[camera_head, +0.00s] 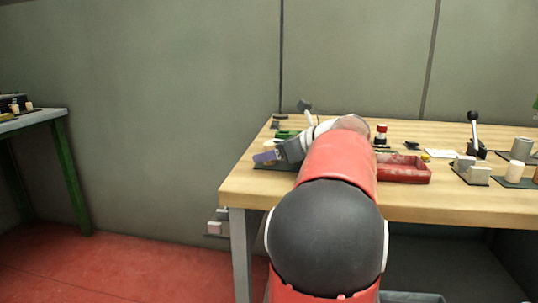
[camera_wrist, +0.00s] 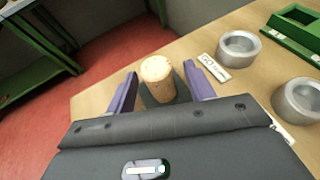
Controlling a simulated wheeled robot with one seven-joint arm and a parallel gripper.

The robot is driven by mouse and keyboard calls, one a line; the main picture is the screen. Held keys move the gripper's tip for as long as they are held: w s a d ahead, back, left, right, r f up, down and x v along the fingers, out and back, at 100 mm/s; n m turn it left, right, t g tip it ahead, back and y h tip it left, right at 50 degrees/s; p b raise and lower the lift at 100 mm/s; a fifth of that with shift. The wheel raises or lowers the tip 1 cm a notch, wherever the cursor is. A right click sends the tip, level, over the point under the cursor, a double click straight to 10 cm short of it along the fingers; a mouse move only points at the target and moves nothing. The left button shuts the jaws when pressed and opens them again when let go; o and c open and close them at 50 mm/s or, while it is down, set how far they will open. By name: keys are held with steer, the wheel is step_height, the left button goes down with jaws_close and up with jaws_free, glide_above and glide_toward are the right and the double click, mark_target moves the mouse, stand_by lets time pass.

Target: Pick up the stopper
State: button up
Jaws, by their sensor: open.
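In the wrist view, a light tan cork stopper (camera_wrist: 158,80) stands upright on a dark pad on the wooden table. My gripper (camera_wrist: 160,92) is open, with its two purple fingers on the left and right of the stopper. In the head view, my gripper (camera_head: 265,156) is at the table's left end, and my arm hides much of that area.
Two grey metal rings (camera_wrist: 238,48) and a "GO" label (camera_wrist: 213,67) lie right of the stopper. A green tray (camera_wrist: 298,30) is beyond them. In the head view, a red tray (camera_head: 404,170) sits right of my arm on the wooden table (camera_head: 440,205). A lever (camera_head: 475,133) stands farther right.

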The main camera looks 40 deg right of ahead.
steer(key=shift+w+a+f, duration=0.15)
steer(key=shift+w, duration=0.2)
steer(key=shift+c, duration=0.2)
steer(key=c, duration=1)
